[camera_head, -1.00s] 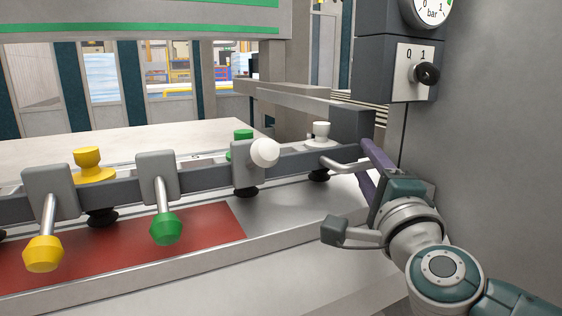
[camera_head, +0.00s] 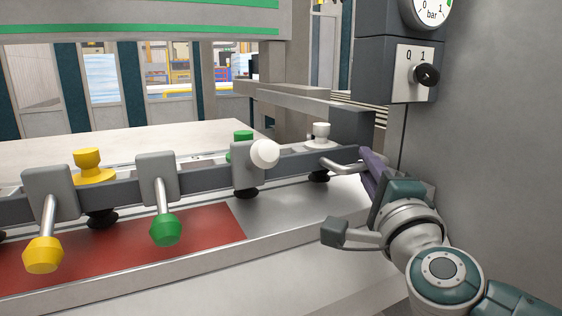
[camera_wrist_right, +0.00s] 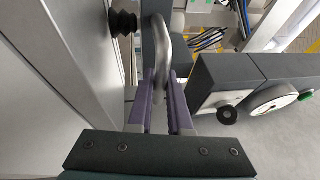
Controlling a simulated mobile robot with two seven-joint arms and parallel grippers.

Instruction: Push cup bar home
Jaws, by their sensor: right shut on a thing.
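The cup bar (camera_head: 210,178) is a long dark grey beam running across the machine bed, carrying grey clamp blocks, coloured knobs and black suction cups. A bent metal handle (camera_head: 343,165) sticks out at its right end; it also shows in the right wrist view (camera_wrist_right: 164,42). My right gripper (camera_head: 368,163) is at the handle, and its purple fingers (camera_wrist_right: 163,100) are shut on it in the right wrist view. The finger contact is partly hidden in the head view. My left gripper is not in view.
A grey wall fills the right side. A red plate (camera_head: 130,244) lies under the bar at left. Pale bed surface (camera_head: 130,139) lies behind the bar.

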